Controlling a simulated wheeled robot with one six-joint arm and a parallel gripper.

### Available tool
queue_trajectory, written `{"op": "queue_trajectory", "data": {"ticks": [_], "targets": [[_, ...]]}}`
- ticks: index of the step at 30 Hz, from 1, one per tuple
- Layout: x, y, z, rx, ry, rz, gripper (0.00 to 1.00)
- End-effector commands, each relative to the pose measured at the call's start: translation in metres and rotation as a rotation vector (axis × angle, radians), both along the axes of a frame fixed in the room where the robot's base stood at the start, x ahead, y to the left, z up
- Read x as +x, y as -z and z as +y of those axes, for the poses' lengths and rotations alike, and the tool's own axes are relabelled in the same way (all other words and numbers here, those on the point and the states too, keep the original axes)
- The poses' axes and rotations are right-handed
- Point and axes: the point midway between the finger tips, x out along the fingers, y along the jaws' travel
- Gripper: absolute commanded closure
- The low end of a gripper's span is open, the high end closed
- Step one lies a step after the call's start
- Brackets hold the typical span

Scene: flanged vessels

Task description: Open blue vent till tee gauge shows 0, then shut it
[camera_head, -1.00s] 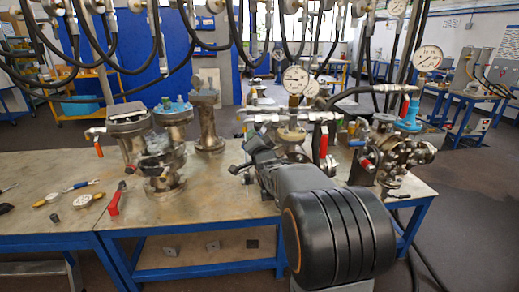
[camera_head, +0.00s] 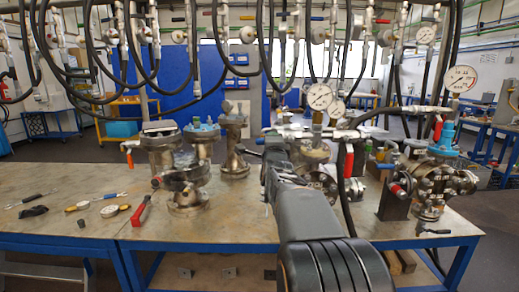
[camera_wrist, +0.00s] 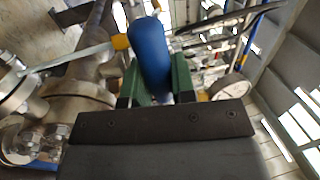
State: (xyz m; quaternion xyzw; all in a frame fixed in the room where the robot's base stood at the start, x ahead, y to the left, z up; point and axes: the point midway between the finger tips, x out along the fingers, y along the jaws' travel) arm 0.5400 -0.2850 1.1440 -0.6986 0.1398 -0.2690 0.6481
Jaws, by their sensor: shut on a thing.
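In the wrist view, the blue vent handle (camera_wrist: 150,52) stands between the green fingers of my gripper (camera_wrist: 157,82), which is shut on it. A yellow collar (camera_wrist: 120,42) and a bare metal lever show beside the handle. In the head view my arm hides the handle and the fingers, near the middle vessel. A round white gauge (camera_head: 320,96) stands above that vessel, with a second gauge (camera_head: 336,108) close behind it. A larger gauge (camera_head: 461,78) stands on the blue fitting at right. I cannot tell which is the tee gauge, and no reading is clear.
The workbench (camera_head: 70,190) has tools lying at left and a red-handled part (camera_head: 141,211) near its front. Flanged vessels (camera_head: 184,180) stand left of my arm, and a valve assembly (camera_head: 432,180) stands at right. Black hoses hang overhead.

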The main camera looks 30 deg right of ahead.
Motion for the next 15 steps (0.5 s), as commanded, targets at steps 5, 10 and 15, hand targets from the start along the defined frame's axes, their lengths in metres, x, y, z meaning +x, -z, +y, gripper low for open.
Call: {"op": "queue_trajectory", "data": {"ticks": [5, 10, 15], "targets": [[-0.0048, -0.0018, -0.0091, 0.021, 0.017, -0.015, 1.00], [-0.0061, -0.0030, -0.0113, 0.027, 0.022, -0.021, 1.00], [-0.0060, -0.0034, -0.0110, 0.027, 0.021, -0.022, 1.00]]}}
